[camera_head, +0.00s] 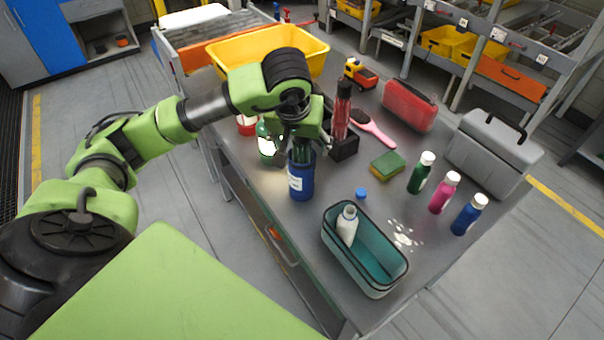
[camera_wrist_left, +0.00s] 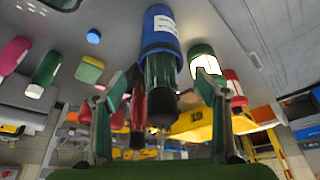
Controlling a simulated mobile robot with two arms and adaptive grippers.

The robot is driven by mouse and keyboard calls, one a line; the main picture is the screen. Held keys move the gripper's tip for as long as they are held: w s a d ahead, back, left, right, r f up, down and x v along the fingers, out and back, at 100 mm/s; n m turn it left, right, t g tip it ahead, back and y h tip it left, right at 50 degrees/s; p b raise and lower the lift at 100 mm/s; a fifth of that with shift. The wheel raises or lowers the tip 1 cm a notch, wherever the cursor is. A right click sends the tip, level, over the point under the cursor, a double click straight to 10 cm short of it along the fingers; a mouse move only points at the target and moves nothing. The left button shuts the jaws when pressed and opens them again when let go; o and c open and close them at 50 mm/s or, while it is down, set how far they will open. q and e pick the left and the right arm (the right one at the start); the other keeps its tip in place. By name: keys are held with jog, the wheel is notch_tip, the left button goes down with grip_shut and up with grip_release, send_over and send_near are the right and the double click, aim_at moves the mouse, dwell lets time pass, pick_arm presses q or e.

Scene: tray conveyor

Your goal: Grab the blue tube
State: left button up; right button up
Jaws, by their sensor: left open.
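The blue tube (camera_head: 301,184) with a white label stands upright on the grey table, directly below my left gripper (camera_head: 302,138). In the left wrist view the blue tube (camera_wrist_left: 161,25) shows upside down at the top, with a dark green, see-through part (camera_wrist_left: 161,75) sticking out of it. My left gripper (camera_wrist_left: 160,105) is open, its fingers apart on either side of that green part. It seems not to touch the tube, though exact contact is hard to tell. My right gripper is out of view.
A teal bin (camera_head: 370,275) with a white bottle stands in front. Yellow crate (camera_head: 228,48) is behind; several capped bottles and a grey case (camera_head: 486,150) are right.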

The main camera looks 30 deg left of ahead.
aim_at(302, 175)
pick_arm(q)
jog(key=shift+p+x, duration=0.5)
jog(key=shift+x, duration=0.35)
jog(key=p+x, duration=0.1)
jog(key=x, duration=0.2)
jog(key=shift+s+f, duration=0.1)
jog(key=shift+a+f+p, duration=0.1)
jog(key=shift+f+p, duration=0.2)
jog(key=shift+f, duration=0.15)
jog(key=c, duration=1.7)
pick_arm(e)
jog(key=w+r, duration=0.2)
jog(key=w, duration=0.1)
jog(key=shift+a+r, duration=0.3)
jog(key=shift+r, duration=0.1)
